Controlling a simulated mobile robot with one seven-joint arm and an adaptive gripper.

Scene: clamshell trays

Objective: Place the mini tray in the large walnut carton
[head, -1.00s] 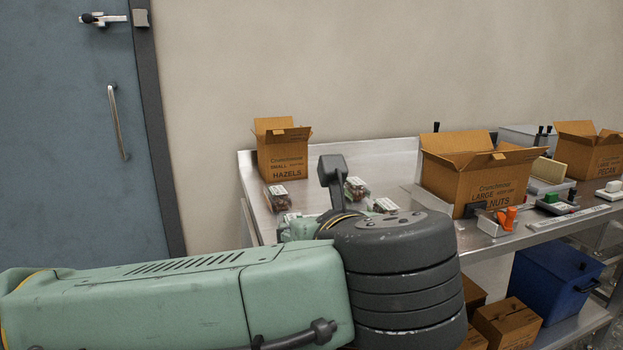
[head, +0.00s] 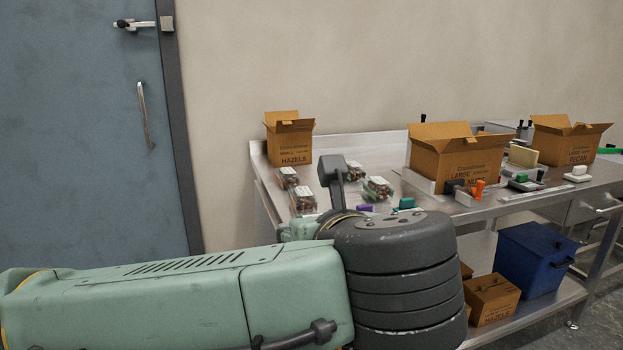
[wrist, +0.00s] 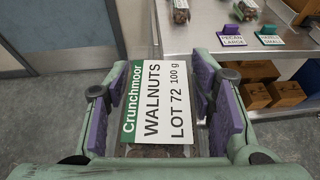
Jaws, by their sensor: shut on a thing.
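My gripper (wrist: 160,98) is shut on a clear clamshell tray (wrist: 157,151) in the wrist view, with purple finger pads on both sides of it. Its white and green label reads Crunchmoor, walnuts, lot 72, 100 g. The held tray is over the floor, in front of the table.
The small hazels carton (head: 290,143) stands at the table's back left, the large pecan carton (head: 567,146) at the right. Several trays (head: 378,188) lie on the table (head: 335,163). A blue bin (head: 535,262) sits below.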

